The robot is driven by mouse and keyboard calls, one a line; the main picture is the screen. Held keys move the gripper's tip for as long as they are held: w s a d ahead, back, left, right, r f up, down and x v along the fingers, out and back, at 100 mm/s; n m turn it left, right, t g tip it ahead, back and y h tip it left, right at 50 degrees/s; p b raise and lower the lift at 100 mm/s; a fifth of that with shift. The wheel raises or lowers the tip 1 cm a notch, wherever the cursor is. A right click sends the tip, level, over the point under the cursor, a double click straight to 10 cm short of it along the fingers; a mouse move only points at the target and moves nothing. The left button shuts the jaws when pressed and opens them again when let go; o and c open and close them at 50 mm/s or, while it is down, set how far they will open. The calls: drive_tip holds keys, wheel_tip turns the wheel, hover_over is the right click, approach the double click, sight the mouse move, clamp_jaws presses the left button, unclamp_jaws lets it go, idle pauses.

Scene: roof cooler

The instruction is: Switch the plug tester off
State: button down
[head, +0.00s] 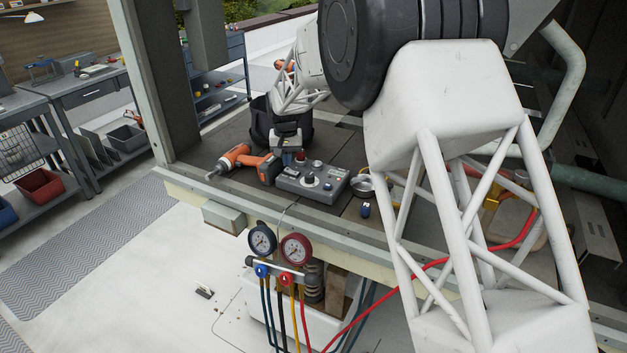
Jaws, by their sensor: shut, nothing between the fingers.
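The plug tester appears to be the grey box (322,192) with knobs and a dial on its top, lying on the dark deck near its front edge. My gripper (297,156) is just above the back left part of this box, pointing down. Its fingers look closed and hold nothing. A small red part shows by the fingertips; I cannot tell whether they touch it. The switch position on the box is too small to read.
An orange drill (236,158) lies just left of the box. A small round metal tin (363,186) and a small dark blue object (365,210) are to its right. Two gauges (295,248) with hoses hang below the deck edge. My arm hides much of the right side.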

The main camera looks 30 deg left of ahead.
drive_tip(key=shift+f, duration=0.95)
idle(0.9)
drive_tip(key=shift+r, duration=3.5)
drive_tip(key=shift+r, duration=0.1)
